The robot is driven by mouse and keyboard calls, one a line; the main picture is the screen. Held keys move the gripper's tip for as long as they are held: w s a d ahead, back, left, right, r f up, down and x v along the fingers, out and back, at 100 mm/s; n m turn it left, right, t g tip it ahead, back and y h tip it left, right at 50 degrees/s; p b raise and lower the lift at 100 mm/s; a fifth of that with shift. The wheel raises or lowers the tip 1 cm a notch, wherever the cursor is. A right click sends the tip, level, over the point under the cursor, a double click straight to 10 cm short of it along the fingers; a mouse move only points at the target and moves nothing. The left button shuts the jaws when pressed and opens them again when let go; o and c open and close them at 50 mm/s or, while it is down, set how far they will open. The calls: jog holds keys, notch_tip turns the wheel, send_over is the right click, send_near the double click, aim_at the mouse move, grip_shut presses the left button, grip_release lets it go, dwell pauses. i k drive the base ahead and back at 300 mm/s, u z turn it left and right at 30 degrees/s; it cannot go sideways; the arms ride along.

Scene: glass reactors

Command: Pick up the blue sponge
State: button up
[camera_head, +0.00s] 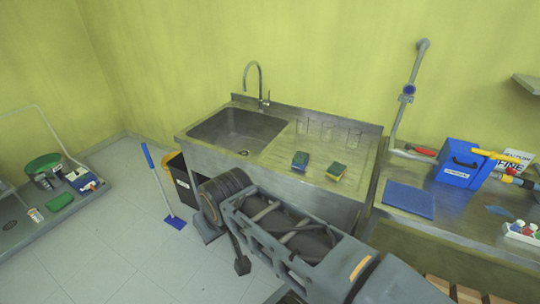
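The blue sponge (299,162) has a blue body and a dark green top. It lies on the metal drainboard (283,172) right of the sink basin. A yellow sponge (336,172) with a green top lies a short way to its right, apart from it. My arm crosses the lower middle, in front of the sink unit and below both sponges. A small dark part hangs beside the arm; I cannot tell if it belongs to my gripper.
Several clear glasses (353,138) stand behind the sponges. The sink basin (236,130) with its tall faucet (262,88) is to the left. A blue box (462,165) and a blue mat (409,199) are on the right counter. A blue-handled floor tool (161,184) stands near a bin (183,177).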

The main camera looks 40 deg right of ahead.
aim_at(299, 160)
jog(key=z, duration=0.05)
jog(key=i, duration=0.75)
jog(key=z, duration=0.8)
jog(key=i, duration=0.55)
jog(key=z, duration=0.6)
